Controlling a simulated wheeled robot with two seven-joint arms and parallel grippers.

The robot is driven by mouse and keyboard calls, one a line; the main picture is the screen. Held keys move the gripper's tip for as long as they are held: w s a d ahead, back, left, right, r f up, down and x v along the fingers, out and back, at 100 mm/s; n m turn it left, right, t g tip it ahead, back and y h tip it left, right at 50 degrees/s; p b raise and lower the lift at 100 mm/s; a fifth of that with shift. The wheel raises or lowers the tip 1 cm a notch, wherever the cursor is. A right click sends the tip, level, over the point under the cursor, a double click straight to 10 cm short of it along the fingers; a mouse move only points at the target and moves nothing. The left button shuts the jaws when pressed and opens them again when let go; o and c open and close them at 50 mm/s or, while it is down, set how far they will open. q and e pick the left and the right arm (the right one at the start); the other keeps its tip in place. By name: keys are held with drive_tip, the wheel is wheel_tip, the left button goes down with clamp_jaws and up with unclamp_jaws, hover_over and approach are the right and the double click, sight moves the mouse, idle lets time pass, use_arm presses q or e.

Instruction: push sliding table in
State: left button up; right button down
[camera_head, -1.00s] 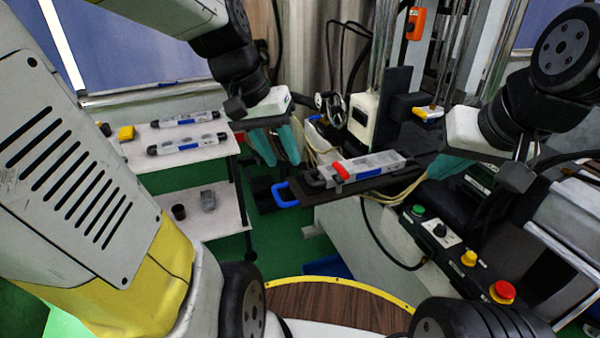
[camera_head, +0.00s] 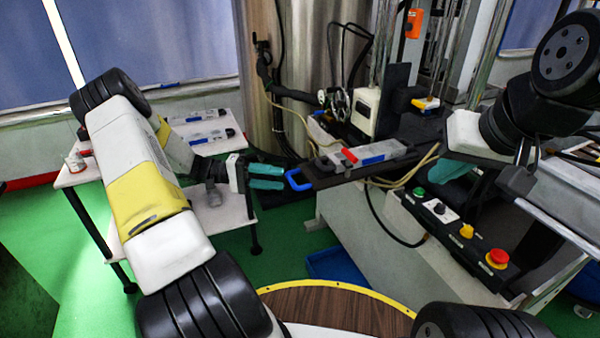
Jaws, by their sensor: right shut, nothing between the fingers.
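The sliding table (camera_head: 327,178) is a dark plate reaching out from the machine, with a blue loop handle (camera_head: 297,181) at its left end. A grey mould (camera_head: 385,150) with a red part and a blue label lies on it. My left gripper (camera_head: 284,178) is level, just left of the handle, its teal fingers pointing right with a narrow gap between them. It looks empty; I cannot tell whether it touches the handle. My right gripper (camera_head: 447,173) is shut and empty to the right of the mould, partly hidden by its own wrist.
A white two-level stand (camera_head: 225,215) at the left holds more moulds (camera_head: 205,136) on top. A control panel with a red button (camera_head: 497,258) is at the lower right. A blue bin (camera_head: 335,267) sits on the green floor below the sliding table.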

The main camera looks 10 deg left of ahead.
sight(291, 178)
use_arm(q)
wheel_tip(291, 178, down, 3)
drive_tip(key=a+n+t+h, duration=0.1)
drive_tip(key=a+t+h, duration=0.1)
drive_tip(key=a+t, duration=0.1)
drive_tip(key=x, duration=0.8)
drive_tip(key=shift+w+f, duration=0.1)
drive_tip(key=shift+w, duration=0.1)
clamp_jaws()
idle(1.0)
